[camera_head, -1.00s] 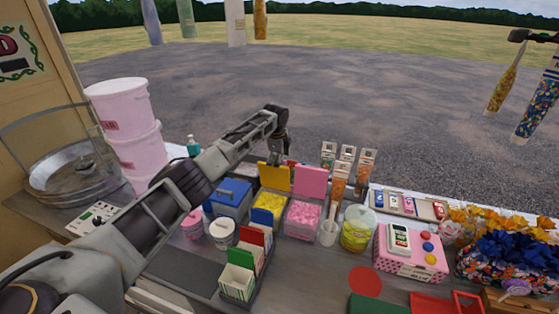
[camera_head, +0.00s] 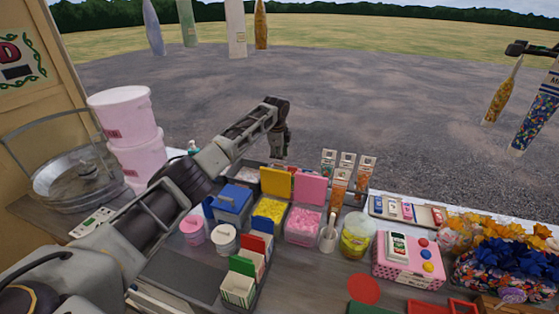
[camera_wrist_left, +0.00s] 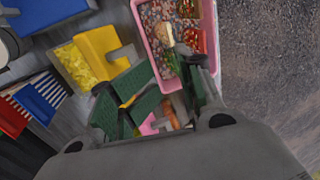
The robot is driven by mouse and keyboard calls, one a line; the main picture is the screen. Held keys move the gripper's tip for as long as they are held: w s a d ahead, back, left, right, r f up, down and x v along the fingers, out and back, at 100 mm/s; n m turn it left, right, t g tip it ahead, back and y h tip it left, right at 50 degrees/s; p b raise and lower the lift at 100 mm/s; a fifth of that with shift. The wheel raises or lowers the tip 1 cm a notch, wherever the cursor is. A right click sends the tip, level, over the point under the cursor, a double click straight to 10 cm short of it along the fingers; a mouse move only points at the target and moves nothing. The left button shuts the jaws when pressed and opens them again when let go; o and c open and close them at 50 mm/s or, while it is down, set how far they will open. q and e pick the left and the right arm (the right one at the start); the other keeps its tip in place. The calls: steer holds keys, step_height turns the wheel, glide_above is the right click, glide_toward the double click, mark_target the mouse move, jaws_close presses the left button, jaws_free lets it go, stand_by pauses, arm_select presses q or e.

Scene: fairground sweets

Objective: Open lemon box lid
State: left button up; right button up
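The lemon box (camera_head: 268,212) is a clear box of yellow sweets on the counter. Its yellow lid (camera_head: 275,182) stands upright at the back, and the sweets show from above. The wrist view shows the yellow sweets (camera_wrist_left: 78,68) and the lid (camera_wrist_left: 103,50) beside them. My left gripper (camera_head: 279,156) hangs behind the raised lid, apart from it in the head view. In the wrist view its green-padded fingers (camera_wrist_left: 166,72) are spread with nothing held between them. Part of one finger covers the area near the lid.
A box of pink sweets (camera_head: 302,226) with a raised pink lid (camera_head: 311,188) stands right of the lemon box. A blue box (camera_head: 232,199) is to its left. A pink-rimmed tray (camera_wrist_left: 148,35) lies beyond the lid. Orange-labelled packets (camera_head: 339,187) stand to the right.

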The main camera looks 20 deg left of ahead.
arm_select(q)
step_height(320, 180, up, 6)
steer(key=shift+r, duration=0.15)
stand_by(0.4)
stand_by(0.5)
